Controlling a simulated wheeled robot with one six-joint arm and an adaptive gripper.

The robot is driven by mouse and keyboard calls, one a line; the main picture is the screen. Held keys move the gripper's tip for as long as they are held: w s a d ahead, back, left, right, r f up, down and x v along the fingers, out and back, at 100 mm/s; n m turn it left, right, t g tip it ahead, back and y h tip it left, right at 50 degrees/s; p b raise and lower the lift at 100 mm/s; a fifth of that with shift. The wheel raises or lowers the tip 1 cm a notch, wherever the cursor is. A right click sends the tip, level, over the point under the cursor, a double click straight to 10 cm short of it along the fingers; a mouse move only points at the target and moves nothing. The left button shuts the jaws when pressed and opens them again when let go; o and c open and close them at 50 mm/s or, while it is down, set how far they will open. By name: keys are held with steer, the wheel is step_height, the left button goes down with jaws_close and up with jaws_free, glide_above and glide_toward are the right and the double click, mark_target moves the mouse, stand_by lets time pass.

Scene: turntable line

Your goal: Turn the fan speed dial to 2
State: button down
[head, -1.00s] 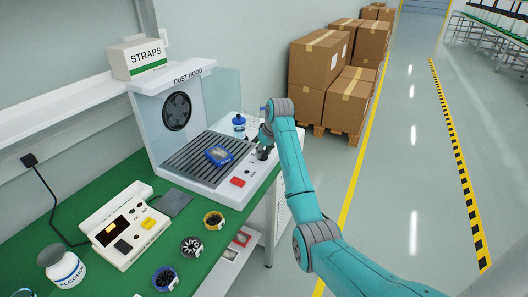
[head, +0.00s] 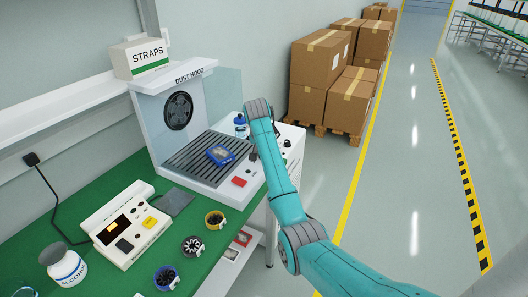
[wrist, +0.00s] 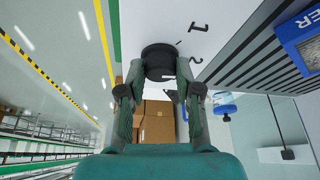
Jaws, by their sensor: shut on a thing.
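The fan speed dial is a round black knob (wrist: 158,60) on the white front panel of the dust hood (head: 188,78). In the wrist view my gripper (wrist: 159,74) has one finger at each side of the knob and is shut on it. In the head view my teal arm covers most of the gripper and the dial.
Cardboard boxes (head: 312,62) stand beyond the bench. The aisle at right is clear.

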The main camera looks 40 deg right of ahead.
steer(key=shift+m, duration=0.5)
steer(key=shift+g, duration=0.3)
steer(key=c, duration=0.8)
jaws_free()
steer(key=shift+w, duration=0.1)
steer(key=v, duration=1.2)
steer(key=shift+a+f, duration=0.1)
